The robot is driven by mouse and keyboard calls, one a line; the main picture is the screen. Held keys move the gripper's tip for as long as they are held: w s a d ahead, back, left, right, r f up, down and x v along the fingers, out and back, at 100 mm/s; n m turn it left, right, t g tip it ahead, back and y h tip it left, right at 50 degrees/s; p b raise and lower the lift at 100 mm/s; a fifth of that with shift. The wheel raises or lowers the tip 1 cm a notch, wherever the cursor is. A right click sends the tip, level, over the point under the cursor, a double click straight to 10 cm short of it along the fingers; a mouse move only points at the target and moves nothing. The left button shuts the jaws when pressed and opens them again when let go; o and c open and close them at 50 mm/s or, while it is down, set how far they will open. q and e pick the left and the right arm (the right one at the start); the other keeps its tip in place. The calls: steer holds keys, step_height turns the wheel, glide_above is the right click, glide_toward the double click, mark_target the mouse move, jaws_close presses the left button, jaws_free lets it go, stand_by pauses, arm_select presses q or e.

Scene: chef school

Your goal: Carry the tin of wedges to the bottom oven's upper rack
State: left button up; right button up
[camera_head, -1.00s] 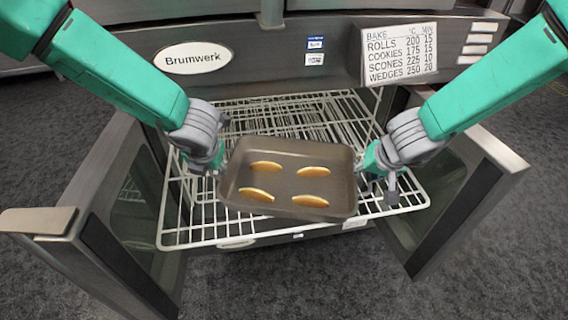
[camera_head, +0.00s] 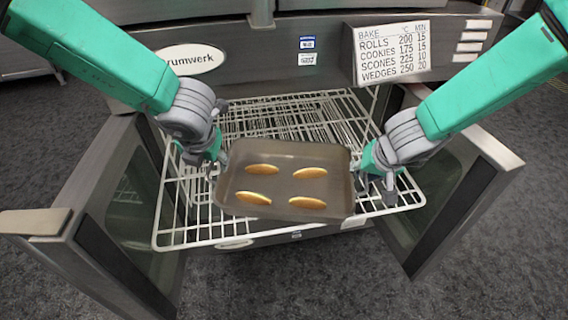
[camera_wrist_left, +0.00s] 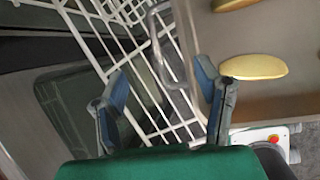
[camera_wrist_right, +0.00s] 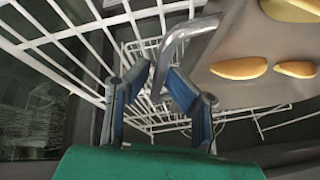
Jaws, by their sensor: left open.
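The tin (camera_head: 285,181) is a dark rectangular baking pan with several golden wedges (camera_head: 310,173) lying in it. It sits over the front of the pulled-out white wire rack (camera_head: 300,110); whether it bears fully on the wires is hard to tell. My left gripper (camera_head: 220,165) is open at the tin's left end. In the left wrist view its fingers (camera_wrist_left: 162,85) stand wide apart, with the tin's wire handle (camera_wrist_left: 160,45) between and beyond them. My right gripper (camera_head: 362,180) is at the right end, its fingers (camera_wrist_right: 160,75) closed around the other handle (camera_wrist_right: 182,35).
Oven doors stand open at the left (camera_head: 95,215) and right (camera_head: 455,205), flanking the rack. The oven front above carries a Brumwerk badge (camera_head: 190,59) and a bake chart (camera_head: 392,50). Grey floor (camera_head: 330,285) is clear in front.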

steer(key=shift+d, duration=0.2)
steer(key=shift+a, duration=0.15)
arm_select(q)
steer(key=shift+s+a+r, duration=0.2)
steer(key=shift+s+r, duration=0.05)
steer(key=shift+r, duration=0.35)
steer(key=shift+s+a+r, duration=0.2)
steer(key=shift+s+r, duration=0.05)
steer(key=shift+r, duration=0.3)
arm_select(e)
steer(key=shift+a, duration=0.35)
arm_select(q)
steer(key=shift+d, duration=0.1)
arm_select(e)
steer(key=o, duration=0.8)
steer(key=shift+d, duration=0.1)
arm_select(q)
steer(key=shift+d, duration=0.3)
arm_select(e)
steer(key=shift+o, duration=0.2)
steer(key=shift+d, duration=0.3)
steer(key=shift+r, duration=0.35)
arm_select(q)
steer(key=shift+a, duration=0.2)
arm_select(e)
steer(key=v, duration=1.1)
steer(key=shift+s, duration=0.2)
